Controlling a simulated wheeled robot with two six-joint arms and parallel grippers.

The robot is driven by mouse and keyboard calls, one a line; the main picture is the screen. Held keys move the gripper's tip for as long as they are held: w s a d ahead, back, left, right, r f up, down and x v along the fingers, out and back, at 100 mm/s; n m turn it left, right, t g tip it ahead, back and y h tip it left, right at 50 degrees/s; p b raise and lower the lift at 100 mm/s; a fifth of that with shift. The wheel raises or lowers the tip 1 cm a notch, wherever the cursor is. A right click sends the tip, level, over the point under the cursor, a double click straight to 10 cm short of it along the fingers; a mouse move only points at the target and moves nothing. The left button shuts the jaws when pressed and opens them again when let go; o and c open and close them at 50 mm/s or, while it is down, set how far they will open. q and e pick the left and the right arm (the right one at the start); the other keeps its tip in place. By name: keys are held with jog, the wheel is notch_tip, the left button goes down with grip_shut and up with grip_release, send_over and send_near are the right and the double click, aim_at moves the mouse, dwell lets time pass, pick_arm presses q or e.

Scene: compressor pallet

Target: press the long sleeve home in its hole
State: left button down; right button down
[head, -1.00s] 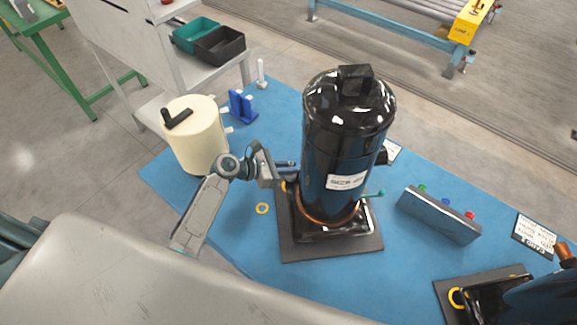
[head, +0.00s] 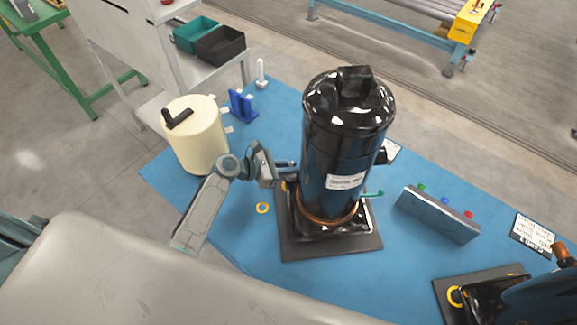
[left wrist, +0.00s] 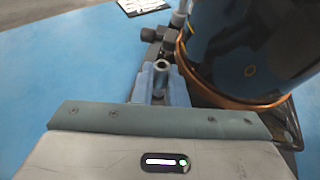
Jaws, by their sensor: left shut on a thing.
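My left gripper (head: 284,164) is low beside the left side of the tall black compressor (head: 345,140). In the left wrist view its jaws (left wrist: 154,82) are shut on a short grey tube, which I take to be the long sleeve (left wrist: 161,66). The sleeve's round open top shows between the fingertips, close to the compressor's copper-coloured lower ring (left wrist: 225,98). The sleeve's lower end and the hole are hidden, so I cannot tell how deep it sits. My right gripper is not in view.
The compressor stands on a dark base plate (head: 335,249) on a blue mat (head: 235,240). A cream cylinder (head: 196,140) and blue stand (head: 241,105) are at left. A grey box with coloured buttons (head: 438,215) is at right.

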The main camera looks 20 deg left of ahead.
pick_arm(q)
jog(key=shift+f+b, duration=0.5)
jog(key=shift+f, duration=0.4)
jog(key=c, duration=1.5)
grip_release()
jog(key=shift+c, duration=0.2)
jog(key=shift+o, duration=0.8)
jog(key=b+v, duration=0.2)
jog(key=v, duration=0.9)
jog(key=shift+w, duration=0.15)
